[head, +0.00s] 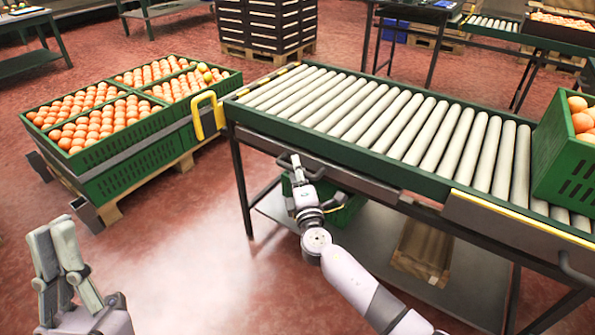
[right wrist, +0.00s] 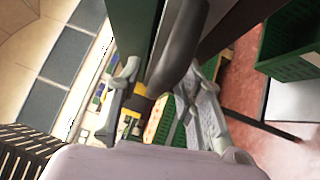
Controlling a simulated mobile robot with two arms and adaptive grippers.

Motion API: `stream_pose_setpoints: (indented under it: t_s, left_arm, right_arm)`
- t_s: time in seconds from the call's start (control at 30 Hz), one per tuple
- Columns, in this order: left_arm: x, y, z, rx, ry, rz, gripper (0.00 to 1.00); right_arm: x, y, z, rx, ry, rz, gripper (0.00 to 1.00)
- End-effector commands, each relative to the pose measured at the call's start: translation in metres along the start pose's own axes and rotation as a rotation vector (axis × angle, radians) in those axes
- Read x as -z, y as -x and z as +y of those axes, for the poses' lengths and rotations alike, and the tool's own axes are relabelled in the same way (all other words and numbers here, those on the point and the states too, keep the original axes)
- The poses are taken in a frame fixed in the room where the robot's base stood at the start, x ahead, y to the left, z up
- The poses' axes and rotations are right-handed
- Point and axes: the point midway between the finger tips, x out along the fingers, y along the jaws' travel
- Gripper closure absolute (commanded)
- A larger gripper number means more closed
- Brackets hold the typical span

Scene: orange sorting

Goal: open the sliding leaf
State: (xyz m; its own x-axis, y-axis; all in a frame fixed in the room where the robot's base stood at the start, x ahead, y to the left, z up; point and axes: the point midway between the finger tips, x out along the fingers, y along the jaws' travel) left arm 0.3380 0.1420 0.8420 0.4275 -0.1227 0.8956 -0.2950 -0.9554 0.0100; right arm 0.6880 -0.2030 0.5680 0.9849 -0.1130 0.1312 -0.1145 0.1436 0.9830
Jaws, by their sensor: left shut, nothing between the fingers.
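The sliding leaf appears as a grey panel (head: 345,178) along the front edge of the roller table, with a bar handle (head: 284,160) near its left end. My right gripper (head: 297,172) is at this handle. In the right wrist view a dark bar (right wrist: 180,50) lies between the two fingers of my right gripper (right wrist: 168,92); whether they press on it I cannot tell. My left gripper (head: 60,232) is at the lower left, shut and empty, away from the table.
The roller table (head: 400,125) carries a green crate of oranges (head: 565,165) at right. A second panel with a handle (head: 575,268) is at lower right. Filled crates (head: 125,165) stand on a pallet at left. A yellow bracket (head: 205,115) is at the table's left corner. The floor between is clear.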

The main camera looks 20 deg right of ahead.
Motion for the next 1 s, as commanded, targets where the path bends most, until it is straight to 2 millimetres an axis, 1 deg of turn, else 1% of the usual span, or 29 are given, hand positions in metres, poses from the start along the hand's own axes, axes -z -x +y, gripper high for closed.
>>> stream_pose_setpoints:
  t_s: [0.03,0.07,0.53,1.0]
  left_arm:
    - [0.0000,-0.0001,0.0000,0.000,0.000,0.000,1.00]
    - [0.0000,-0.0001,0.0000,0.000,0.000,0.000,1.00]
    - [-0.0001,-0.0002,-0.0001,0.000,-0.001,-0.001,1.00]
    - [0.0000,-0.0002,-0.0001,0.000,0.000,0.000,1.00]
  right_arm:
    - [0.0001,0.0002,0.0000,0.000,0.000,0.000,0.66]
    - [0.0001,0.0002,0.0000,0.000,0.000,0.000,0.68]
    - [0.0001,0.0005,0.0000,0.000,0.000,0.000,0.99]
    - [0.0002,0.0006,-0.0003,0.000,-0.001,0.000,1.00]
